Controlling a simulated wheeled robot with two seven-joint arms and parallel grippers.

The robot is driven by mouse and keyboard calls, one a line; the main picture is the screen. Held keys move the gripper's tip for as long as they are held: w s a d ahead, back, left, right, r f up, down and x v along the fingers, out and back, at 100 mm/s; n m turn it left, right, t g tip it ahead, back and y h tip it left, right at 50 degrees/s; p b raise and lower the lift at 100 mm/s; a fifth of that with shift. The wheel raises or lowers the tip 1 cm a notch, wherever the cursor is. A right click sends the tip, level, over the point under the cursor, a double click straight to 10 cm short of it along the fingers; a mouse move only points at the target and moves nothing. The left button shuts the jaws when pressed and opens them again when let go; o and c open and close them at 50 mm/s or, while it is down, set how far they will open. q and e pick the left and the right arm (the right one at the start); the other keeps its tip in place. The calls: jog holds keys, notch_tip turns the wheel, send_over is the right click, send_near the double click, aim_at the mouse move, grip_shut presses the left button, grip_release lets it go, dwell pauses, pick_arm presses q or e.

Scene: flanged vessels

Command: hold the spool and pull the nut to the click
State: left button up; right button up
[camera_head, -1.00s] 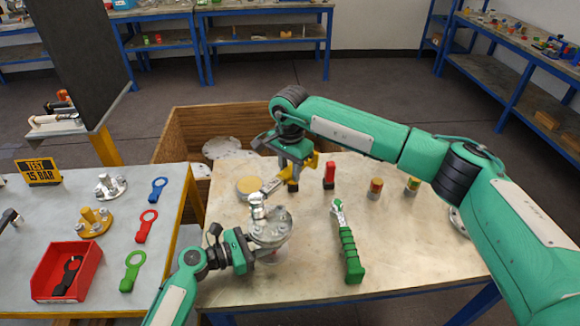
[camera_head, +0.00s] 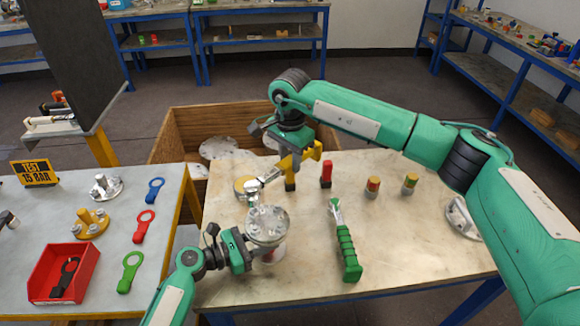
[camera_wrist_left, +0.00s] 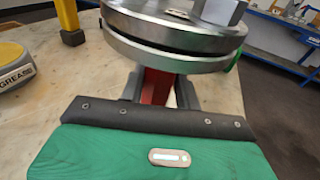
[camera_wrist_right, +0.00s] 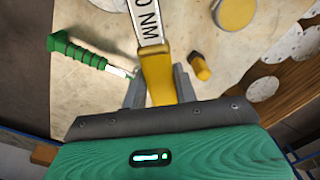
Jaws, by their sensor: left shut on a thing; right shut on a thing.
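The spool is a metal flanged piece (camera_head: 267,224) at the front left of the table. The left wrist view shows its round flanges (camera_wrist_left: 165,45) above a red body (camera_wrist_left: 156,86). My left gripper (camera_wrist_left: 160,92) is shut on it below the flange. A hex nut (camera_wrist_left: 222,9) sits on top of the flange. My right gripper (camera_wrist_right: 157,88) is shut on the yellow grip (camera_wrist_right: 158,72) of a torque wrench with a white "NM" label (camera_wrist_right: 146,20). The wrench's metal end is close above the spool in the head view; whether it sits on the nut I cannot tell.
A grease tin (camera_head: 243,187) and a red marker-like piece (camera_head: 326,174) stand behind the spool. A green-handled tool (camera_head: 347,252) lies to its right. A wooden crate (camera_head: 170,150) is behind the table. A side table holds a red bin (camera_head: 50,285).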

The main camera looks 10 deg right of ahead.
dwell(0.3)
pick_arm(q)
jog(key=o, duration=1)
jog(key=v, duration=1.2)
